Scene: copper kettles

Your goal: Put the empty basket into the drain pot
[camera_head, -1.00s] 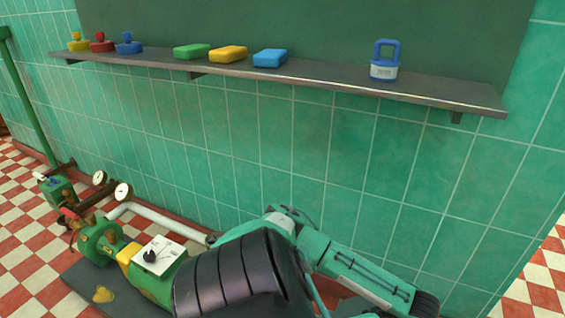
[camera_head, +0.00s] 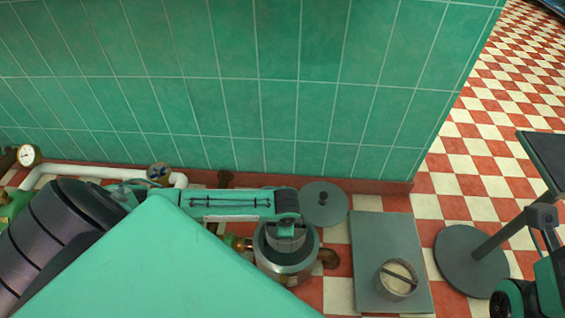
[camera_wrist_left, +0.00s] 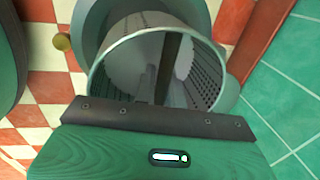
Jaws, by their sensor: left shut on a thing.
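My left gripper (camera_head: 287,224) is above the metal drain pot (camera_head: 285,268), pointing down. In the left wrist view it is shut on the dark bar across the top of the empty basket (camera_wrist_left: 205,85). The basket is a grey cylinder with perforated walls and a pale inside. The pot (camera_wrist_left: 92,30) shows behind and around the basket. The basket is at the pot's mouth; I cannot tell how deep it sits. The arm hides part of the pot in the head view. My right gripper is not clearly in view.
A grey lid (camera_head: 323,203) with a knob lies behind the pot. A second basket with pale contents (camera_head: 398,280) stands on a grey mat (camera_head: 382,232) at the right. A stand's round base (camera_head: 471,262) is farther right. Pipes and a gauge (camera_head: 28,155) run along the wall.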

